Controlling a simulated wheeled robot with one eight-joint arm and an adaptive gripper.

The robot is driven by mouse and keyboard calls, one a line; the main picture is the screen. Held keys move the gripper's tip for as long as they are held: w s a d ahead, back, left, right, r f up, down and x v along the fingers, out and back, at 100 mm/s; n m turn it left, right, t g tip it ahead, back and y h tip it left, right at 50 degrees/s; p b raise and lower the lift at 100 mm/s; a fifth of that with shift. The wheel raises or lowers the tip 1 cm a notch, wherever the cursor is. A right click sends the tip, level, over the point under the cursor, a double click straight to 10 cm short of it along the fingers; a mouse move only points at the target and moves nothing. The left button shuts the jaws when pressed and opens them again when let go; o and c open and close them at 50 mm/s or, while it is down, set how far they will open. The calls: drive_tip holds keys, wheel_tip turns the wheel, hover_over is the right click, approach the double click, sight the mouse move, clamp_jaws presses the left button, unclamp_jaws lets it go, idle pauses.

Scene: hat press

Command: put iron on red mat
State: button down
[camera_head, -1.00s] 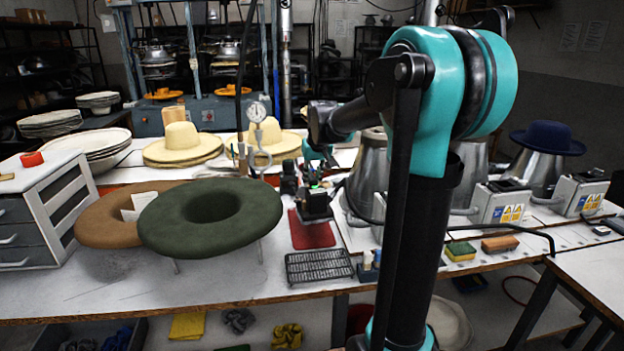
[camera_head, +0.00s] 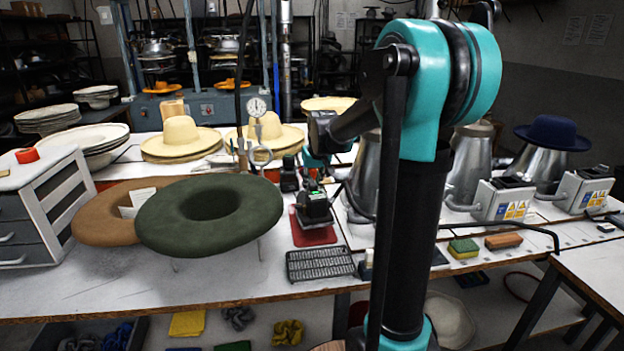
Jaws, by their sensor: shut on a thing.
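The red mat (camera_head: 312,238) lies flat on the white workbench, near its middle. A dark iron (camera_head: 314,208) is over the mat, upright, and hides part of it. I cannot tell whether its base touches the mat or hangs just above. My gripper (camera_head: 313,184) is shut on the top of the iron, pointing down. Its fingers are small, dark and partly lost against the iron.
A black wire rack (camera_head: 320,264) lies in front of the mat. A green felt ring (camera_head: 160,226) on a stand is to the left. Metal hat forms and control boxes (camera_head: 505,198) stand to the right. Straw hats (camera_head: 180,140) sit behind.

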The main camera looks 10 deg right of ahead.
drive_tip(key=shift+f, duration=2.2)
drive_tip(key=c, duration=1.2)
unclamp_jaws()
